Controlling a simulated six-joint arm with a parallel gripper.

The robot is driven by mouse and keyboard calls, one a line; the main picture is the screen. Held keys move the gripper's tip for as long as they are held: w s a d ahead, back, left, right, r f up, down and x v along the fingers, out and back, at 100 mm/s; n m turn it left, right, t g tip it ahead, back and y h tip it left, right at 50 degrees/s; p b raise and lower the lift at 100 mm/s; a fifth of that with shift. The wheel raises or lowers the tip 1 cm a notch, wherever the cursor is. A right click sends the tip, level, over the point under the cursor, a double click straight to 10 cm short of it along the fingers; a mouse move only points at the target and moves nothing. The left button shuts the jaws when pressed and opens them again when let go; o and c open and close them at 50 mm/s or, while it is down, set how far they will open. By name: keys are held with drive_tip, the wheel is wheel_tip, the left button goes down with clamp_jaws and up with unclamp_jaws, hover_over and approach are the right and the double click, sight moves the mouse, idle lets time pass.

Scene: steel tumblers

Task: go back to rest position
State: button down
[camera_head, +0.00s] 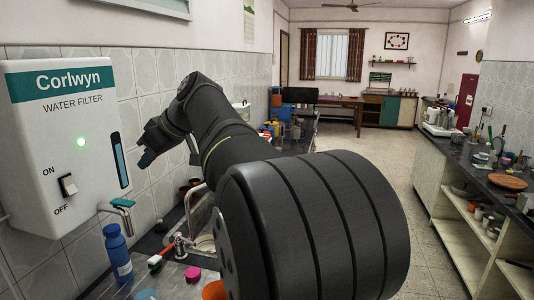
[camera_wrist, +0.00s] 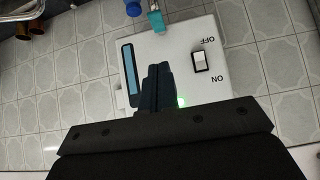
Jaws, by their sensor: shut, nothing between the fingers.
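My gripper (camera_head: 146,160) is in front of the tiled wall, to the right of the white water filter (camera_head: 55,140). It is shut and holds nothing. In the wrist view my gripper (camera_wrist: 159,68) has its dark fingers together, in front of the filter (camera_wrist: 205,48), which appears upside down. The filter's green light (camera_head: 81,142) is lit. Its ON/OFF switch (camera_head: 68,185) is on the lower front. My arm crosses the middle of the head view and hides part of the counter and sink.
A blue bottle (camera_head: 117,254) stands below the filter's tap (camera_head: 121,203). A red-handled brush (camera_head: 160,254) and a pink lid-like object (camera_head: 192,273) lie near the sink (camera_head: 204,243). A counter with shelves (camera_head: 470,190) lines the right. The floor (camera_head: 400,165) between is clear.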

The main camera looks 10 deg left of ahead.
drive_tip(key=x, duration=1)
drive_tip(key=v, duration=0.4)
drive_tip(key=shift+a+r, duration=0.2)
drive_tip(key=shift+r, duration=0.05)
